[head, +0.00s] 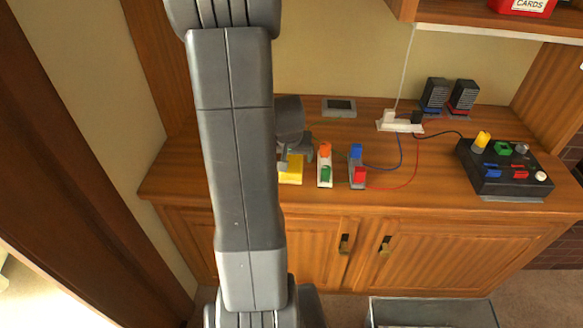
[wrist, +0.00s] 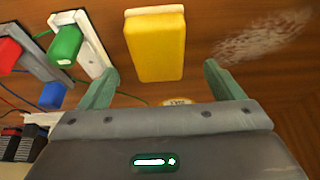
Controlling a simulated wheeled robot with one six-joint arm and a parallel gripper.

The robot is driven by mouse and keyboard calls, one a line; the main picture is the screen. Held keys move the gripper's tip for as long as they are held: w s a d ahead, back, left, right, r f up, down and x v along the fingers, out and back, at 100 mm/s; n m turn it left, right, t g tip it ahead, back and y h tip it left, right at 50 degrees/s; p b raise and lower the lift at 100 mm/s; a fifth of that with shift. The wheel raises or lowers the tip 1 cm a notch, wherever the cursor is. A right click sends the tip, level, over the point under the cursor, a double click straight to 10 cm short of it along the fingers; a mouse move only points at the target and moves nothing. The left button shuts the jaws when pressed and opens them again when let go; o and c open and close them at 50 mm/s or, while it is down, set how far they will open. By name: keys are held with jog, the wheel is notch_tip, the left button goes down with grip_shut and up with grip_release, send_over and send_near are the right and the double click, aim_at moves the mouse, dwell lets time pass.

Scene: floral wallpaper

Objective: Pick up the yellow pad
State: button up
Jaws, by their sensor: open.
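The yellow pad (head: 292,171) is a block with a pale end lying on the wooden cabinet top, just right of my arm in the head view. In the wrist view the yellow pad (wrist: 156,50) is near the top middle. My gripper (wrist: 160,67) is open, with one green finger to each side of the pad's lower end. The fingers appear apart from the pad, and I cannot tell the height between them. In the head view my arm hides part of the area around the pad.
Wires lead to a white power strip (head: 400,124). A black control box (head: 500,170) sits further right. A pale smudge (wrist: 262,37) marks the wood.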

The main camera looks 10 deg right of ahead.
aim_at(291, 162)
jog(key=shift+x, duration=2.7)
jog(key=shift+d+f+b, duration=0.1)
jog(key=shift+f+b, duration=0.15)
jog(key=shift+b, duration=0.3)
jog(key=c, duration=1.2)
jog(key=shift+r, duration=0.15)
jog(key=shift+r+p, duration=0.25)
jog(key=shift+p, duration=0.25)
notch_tip(291, 162, up, 10)
jog(key=shift+f+p, duration=0.1)
jog(key=shift+p, duration=0.5)
